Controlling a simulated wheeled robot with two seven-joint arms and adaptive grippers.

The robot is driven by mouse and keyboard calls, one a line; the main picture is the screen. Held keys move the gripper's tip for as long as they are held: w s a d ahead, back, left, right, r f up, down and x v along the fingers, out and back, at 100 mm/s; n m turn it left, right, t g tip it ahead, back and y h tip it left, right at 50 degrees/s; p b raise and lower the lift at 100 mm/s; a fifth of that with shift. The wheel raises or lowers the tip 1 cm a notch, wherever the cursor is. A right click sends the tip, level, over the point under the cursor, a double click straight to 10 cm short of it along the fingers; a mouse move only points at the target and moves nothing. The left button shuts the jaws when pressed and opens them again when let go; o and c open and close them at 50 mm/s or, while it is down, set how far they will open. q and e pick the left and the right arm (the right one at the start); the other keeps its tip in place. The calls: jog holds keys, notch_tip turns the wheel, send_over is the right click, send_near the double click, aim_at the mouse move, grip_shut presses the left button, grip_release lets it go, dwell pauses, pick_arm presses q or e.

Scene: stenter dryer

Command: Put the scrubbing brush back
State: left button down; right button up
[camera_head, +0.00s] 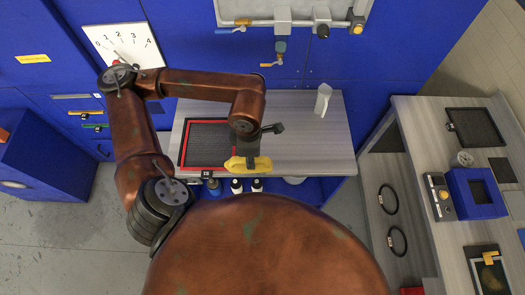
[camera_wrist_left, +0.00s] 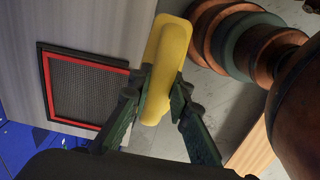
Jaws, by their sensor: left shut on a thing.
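The yellow scrubbing brush (camera_head: 262,163) is held in my left gripper (camera_head: 247,152), just over the front edge of the grey table (camera_head: 290,140). In the left wrist view, the brush (camera_wrist_left: 172,50) lies between the two dark fingers, which close on its sides; its bristles are hidden. A red-edged dark mesh tray (camera_head: 184,150) lies on the table left of the brush. The tray also shows in the left wrist view (camera_wrist_left: 46,85), apart from the brush. My right gripper is not in view.
A white spray bottle (camera_head: 323,100) stands at the table's back right. Several small bottles (camera_head: 237,186) stand below the front edge. Pipes with valves (camera_head: 281,45) hang above the back. A side bench (camera_head: 425,160) with instruments stands right. The table's right half is mostly clear.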

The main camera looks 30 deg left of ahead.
pick_arm(q)
jog(key=shift+w+f, duration=0.15)
jog(key=shift+w, duration=0.15)
jog(key=w+a+f+p, duration=0.1)
jog(key=w+f, duration=0.3)
jog(key=w+a+f+p, duration=0.1)
jog(key=w+f, duration=0.3)
jog(key=w+f+p, duration=0.1)
jog(key=w+f, duration=0.3)
jog(key=w, duration=0.1)
jog(key=shift+a+f, duration=0.3)
jog(key=shift+a, duration=0.1)
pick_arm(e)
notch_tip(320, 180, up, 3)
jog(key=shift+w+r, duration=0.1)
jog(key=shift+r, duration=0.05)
pick_arm(q)
jog(key=shift+f, duration=0.1)
jog(key=shift+f, duration=0.15)
jog(key=c, duration=1.8)
grip_release()
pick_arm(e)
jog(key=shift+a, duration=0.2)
